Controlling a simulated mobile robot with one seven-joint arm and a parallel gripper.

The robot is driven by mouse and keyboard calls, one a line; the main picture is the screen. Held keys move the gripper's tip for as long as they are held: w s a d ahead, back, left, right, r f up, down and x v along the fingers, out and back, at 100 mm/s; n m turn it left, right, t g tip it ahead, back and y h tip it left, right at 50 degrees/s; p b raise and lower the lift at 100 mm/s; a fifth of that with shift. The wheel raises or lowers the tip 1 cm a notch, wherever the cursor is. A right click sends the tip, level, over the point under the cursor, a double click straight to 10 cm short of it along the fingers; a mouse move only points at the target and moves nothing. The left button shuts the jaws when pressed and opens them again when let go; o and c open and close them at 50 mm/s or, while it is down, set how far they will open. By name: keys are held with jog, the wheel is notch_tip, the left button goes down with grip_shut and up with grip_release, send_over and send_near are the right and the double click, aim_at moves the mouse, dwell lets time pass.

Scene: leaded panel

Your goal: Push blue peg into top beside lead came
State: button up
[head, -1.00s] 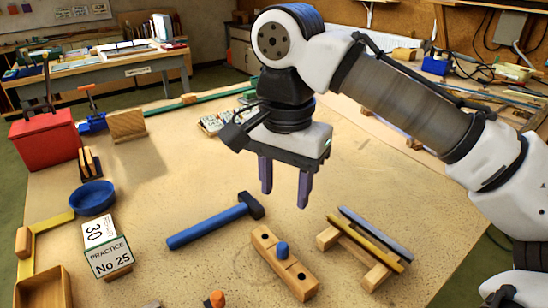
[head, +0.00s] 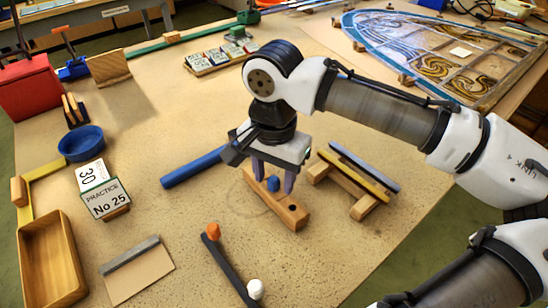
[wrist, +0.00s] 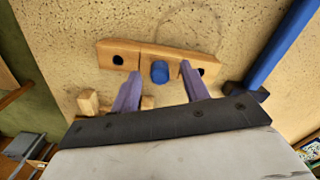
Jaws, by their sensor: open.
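The blue peg (head: 273,184) stands upright in the middle of a wooden block (head: 291,214) with dark holes, on the tabletop. It also shows in the wrist view (wrist: 160,72), with a hole (wrist: 118,60) on one side and another partly behind a finger. My gripper (head: 274,182) is open above the block, one purple finger on each side of the peg, apart from it. In the wrist view my gripper (wrist: 160,78) has the peg between its fingers. The leaded panel (head: 450,60) lies at the upper right, with dark lead lines between its glass pieces.
A hammer with a blue handle (head: 193,167) lies left of the block. A wooden rack (head: 335,178) with yellow and grey bars stands to its right.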

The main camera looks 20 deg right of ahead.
jog(key=shift+f, duration=0.25)
grip_shut()
dwell(0.4)
